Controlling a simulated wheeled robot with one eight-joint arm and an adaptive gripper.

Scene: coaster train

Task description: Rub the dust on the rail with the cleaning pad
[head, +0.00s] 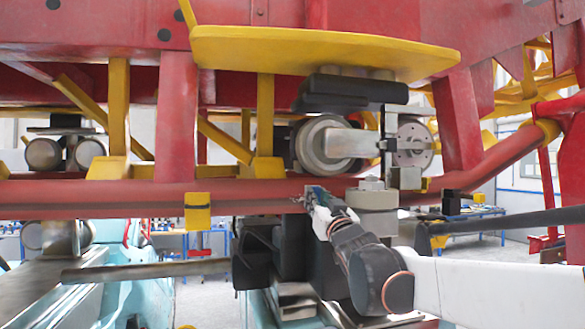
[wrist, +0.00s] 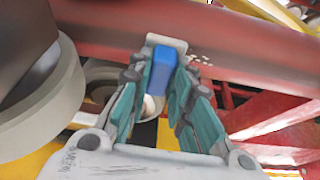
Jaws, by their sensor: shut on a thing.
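The red rail (wrist: 240,48) crosses the top of the wrist view, and it also runs across the head view (head: 150,197). My gripper (wrist: 160,80) is shut on the cleaning pad (wrist: 163,66), a blue block with a pale edge at its far end. The pale end is at the rail's lower side; I cannot tell whether it touches. Small pale specks of dust (wrist: 203,60) lie on the rail just right of the pad. In the head view my gripper (head: 312,196) is at the rail, and the pad is mostly hidden by the fingers.
A large grey wheel (wrist: 45,95) stands close at the left of my gripper. In the head view, wheels (head: 322,145) and a grey cylindrical block (head: 372,205) sit near my wrist. A yellow clamp (head: 197,212) is on the rail to the left. Red struts (wrist: 275,120) lie below right.

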